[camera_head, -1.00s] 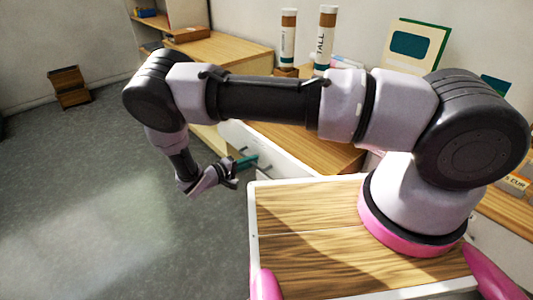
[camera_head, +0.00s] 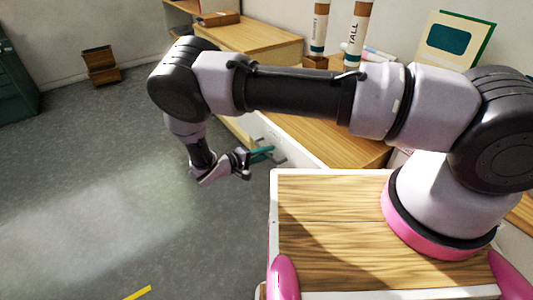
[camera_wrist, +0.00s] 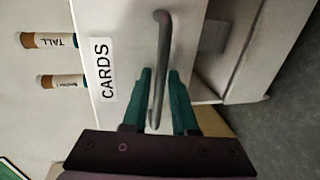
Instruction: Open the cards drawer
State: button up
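The cards drawer has a white front with a label reading CARDS (camera_wrist: 105,69) in the wrist view. Its grey bar handle (camera_wrist: 161,40) runs up the middle of that view. My gripper (camera_wrist: 161,73) has its teal fingers on either side of the handle. A narrow gap seems to show beside each finger, so it looks open around the bar. In the head view my gripper (camera_head: 265,152) is at the white front of the wooden-topped desk (camera_head: 335,143). My arm hides part of the desk there. I cannot tell whether the drawer stands out from the desk.
Two tubes, one marked TALL (camera_head: 357,35), stand on the desk. A wooden cabinet (camera_head: 250,43) is behind. A small brown box (camera_head: 100,67) sits on the floor, and a green cabinet (camera_head: 15,75) is at far left. The grey floor left of my gripper is clear.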

jog(key=v, duration=1)
jog(key=shift+s+a, duration=0.2)
jog(key=shift+a, duration=0.15)
jog(key=w+d+r+m+g+y, duration=0.25)
jog(key=d+r, duration=0.35)
jog(key=r, duration=0.5)
jog(key=w+d+r+m+g+y, duration=0.2)
jog(key=w+d+r+g+y, duration=0.3)
jog(key=r, duration=0.7)
jog(key=d+r+m+g+y, duration=0.1)
jog(key=d+r+m+g, duration=0.15)
jog(key=d+r, duration=0.6)
jog(key=s+d+r+m+t+y, duration=0.2)
jog(key=s+d+r+t+y, duration=0.1)
jog(key=s+d+r, duration=0.4)
jog(key=s+d+r+m+t+y, duration=0.2)
jog(key=s+d+r+t, duration=0.3)
jog(key=r, duration=0.9)
jog(key=s+d+y, duration=0.1)
jog(key=s+d, duration=0.2)
jog(key=s, duration=0.1)
jog(key=shift+r, duration=0.15)
jog(key=shift+s+d, duration=0.1)
jog(key=shift+d, duration=0.1)
